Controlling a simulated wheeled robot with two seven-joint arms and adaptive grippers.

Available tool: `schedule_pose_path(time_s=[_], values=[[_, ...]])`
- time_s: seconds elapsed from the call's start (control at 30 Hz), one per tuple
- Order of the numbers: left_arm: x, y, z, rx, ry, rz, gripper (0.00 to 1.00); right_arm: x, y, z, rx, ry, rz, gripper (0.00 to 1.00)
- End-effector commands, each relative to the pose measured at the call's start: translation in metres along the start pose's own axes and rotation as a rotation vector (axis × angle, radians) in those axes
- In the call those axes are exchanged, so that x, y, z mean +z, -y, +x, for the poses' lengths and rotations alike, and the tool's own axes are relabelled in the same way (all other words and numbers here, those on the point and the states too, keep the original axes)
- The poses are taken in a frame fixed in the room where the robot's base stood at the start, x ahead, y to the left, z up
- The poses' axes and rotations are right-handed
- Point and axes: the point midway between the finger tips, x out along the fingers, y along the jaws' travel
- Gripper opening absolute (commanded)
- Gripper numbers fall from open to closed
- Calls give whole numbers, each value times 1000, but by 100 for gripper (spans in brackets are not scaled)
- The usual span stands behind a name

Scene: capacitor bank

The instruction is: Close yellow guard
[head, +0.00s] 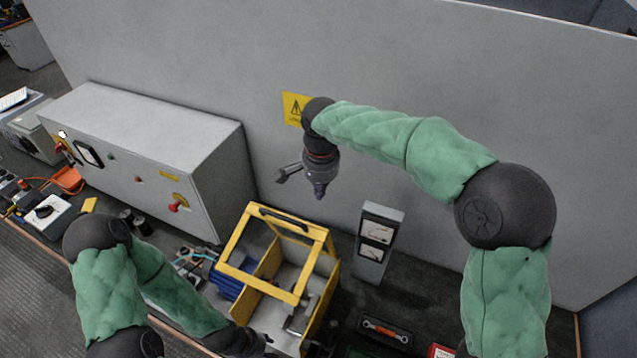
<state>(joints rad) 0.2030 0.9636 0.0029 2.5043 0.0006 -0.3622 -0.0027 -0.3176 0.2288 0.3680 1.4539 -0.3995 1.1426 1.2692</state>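The yellow guard (232,272) is a yellow frame with a dark handle (285,220) on its far bar. It stands raised over a yellow-sided box (318,318) with a grey inside, in the lower middle of the head view. Whether its frame touches the box rim is unclear. My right gripper (303,182) hangs above and beyond the guard, close to the back wall, apart from the handle. Its fingers look spread, with nothing between them. My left gripper (262,343) is low at the near side of the box; its fingertips are mostly hidden.
A grey cabinet (150,150) with a red knob stands left of the box. A grey meter unit (378,240) stands close on the right. A tool tray (385,332) lies at the lower right. Blue parts (228,286) and cables lie by the box's left side.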

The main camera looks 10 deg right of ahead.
Motion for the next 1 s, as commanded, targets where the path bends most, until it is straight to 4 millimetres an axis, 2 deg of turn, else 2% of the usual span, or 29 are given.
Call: schedule_pose_path(time_s=[0.3,0.5,0.6,1.0], values=[[0,-4,-11,0,-2,0,40,0,-1,60,4,2,0,0],[0,-7,-19,0,-2,1,40,27,0,64,1,1,-2,0],[0,-8,-21,0,-2,0,40,34,0,67,2,1,-2,0],[0,-8,-21,0,-2,0,40,39,0,69,0,0,0,0]])
